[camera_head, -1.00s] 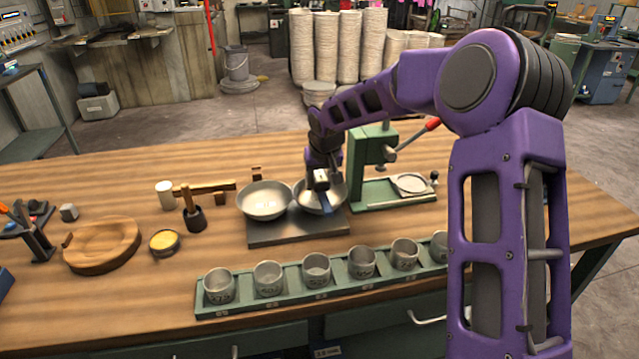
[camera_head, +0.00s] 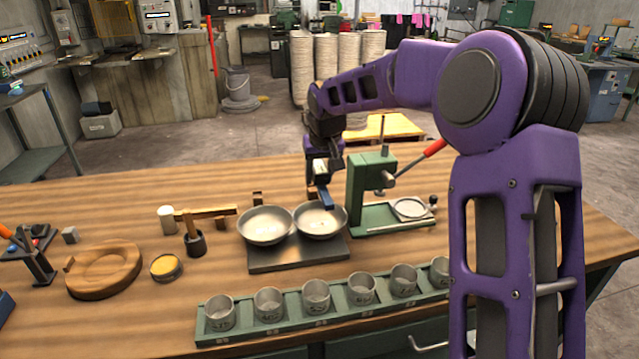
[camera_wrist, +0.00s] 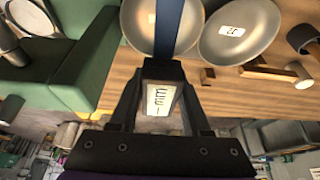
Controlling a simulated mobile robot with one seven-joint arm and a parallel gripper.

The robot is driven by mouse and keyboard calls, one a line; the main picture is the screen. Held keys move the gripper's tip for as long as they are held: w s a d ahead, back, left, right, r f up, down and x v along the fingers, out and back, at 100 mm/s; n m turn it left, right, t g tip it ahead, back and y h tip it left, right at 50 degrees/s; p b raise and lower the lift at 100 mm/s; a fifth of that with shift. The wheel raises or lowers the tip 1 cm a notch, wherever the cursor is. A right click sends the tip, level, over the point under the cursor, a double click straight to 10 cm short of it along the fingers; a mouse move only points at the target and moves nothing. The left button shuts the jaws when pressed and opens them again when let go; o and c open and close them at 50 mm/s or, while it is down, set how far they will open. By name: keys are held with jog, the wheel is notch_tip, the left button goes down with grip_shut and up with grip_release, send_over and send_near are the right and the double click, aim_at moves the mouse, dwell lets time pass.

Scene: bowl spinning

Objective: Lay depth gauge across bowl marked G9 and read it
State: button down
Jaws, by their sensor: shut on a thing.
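Two metal bowls stand side by side on a dark flat plate (camera_head: 300,253): a left bowl (camera_head: 258,234) and a right bowl (camera_head: 314,227). In the wrist view the head view's left bowl (camera_wrist: 257,30) has a white label that does not clearly read G9. The other bowl (camera_wrist: 140,28) has a label mostly hidden behind the gauge. My gripper (camera_head: 321,174) is shut on the depth gauge (camera_head: 327,200), a blue bar with a pale scale block, also between my fingers (camera_wrist: 163,72) in the wrist view. The gauge hangs over the right bowl's far side, seemingly above the rim.
A green press (camera_head: 368,185) with a red-handled lever stands close right of my gripper. A green rack (camera_head: 240,331) of several metal cups lies in front. A mallet (camera_head: 194,240), a yellow-filled tin (camera_head: 166,267) and a wooden dish (camera_head: 103,268) are at left.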

jog(key=shift+s+p, duration=0.15)
jog(key=shift+p, duration=0.65)
jog(key=shift+d+f, duration=0.1)
jog(key=shift+f, duration=1.05)
jog(key=shift+f+b, duration=1.85)
jog(key=shift+f, duration=1.35)
jog(key=shift+f, duration=0.25)
jog(key=shift+c, duration=1.4)
grip_release()
jog(key=p+v, duration=0.1)
jog(key=v, duration=1.6)
jog(key=shift+r, duration=0.2)
